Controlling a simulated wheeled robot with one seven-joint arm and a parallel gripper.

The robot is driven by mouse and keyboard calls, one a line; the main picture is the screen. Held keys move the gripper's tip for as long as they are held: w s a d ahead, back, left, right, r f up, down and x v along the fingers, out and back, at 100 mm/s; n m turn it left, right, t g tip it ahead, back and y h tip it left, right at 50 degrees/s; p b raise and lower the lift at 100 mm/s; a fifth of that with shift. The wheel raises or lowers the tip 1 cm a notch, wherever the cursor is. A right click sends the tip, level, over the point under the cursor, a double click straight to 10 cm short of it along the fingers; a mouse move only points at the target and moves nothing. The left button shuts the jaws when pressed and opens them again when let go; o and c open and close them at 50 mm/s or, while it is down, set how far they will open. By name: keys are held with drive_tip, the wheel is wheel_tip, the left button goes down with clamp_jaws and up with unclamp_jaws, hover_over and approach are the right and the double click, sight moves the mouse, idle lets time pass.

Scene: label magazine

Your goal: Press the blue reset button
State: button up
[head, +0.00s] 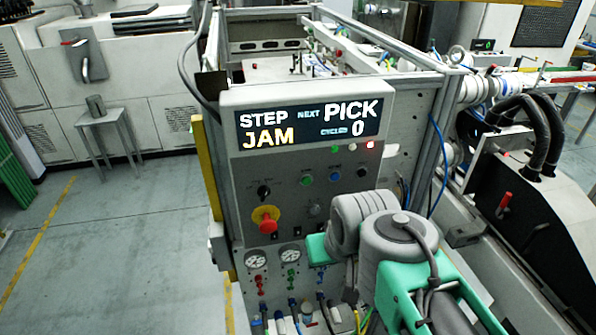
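The blue reset button (334,176) is a small round button on the grey front panel of the machine, below the display and to the right of a green button (306,180). It shows uncovered. My arm comes up from the lower right, and its grey joints and teal links stand in front of the lower right part of the panel. The top of the arm is just below the buttons in the picture. I cannot make out my gripper's fingers; they are hidden or out of the picture.
The display (309,128) reads STEP JAM, NEXT PICK, CYCLES 0. A red emergency stop knob (266,218) on a yellow base and a black knob (263,191) sit left of the buttons. Gauges (256,258) and hoses are below. Open floor (130,240) lies left.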

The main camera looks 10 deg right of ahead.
clamp_jaws()
idle(0.4)
idle(0.9)
wheel_tip(320, 180, down, 6)
drive_tip(key=b, duration=0.4)
drive_tip(key=shift+s+g+b, duration=0.15)
drive_tip(key=shift+g+b, duration=0.15)
drive_tip(key=shift+b, duration=0.1)
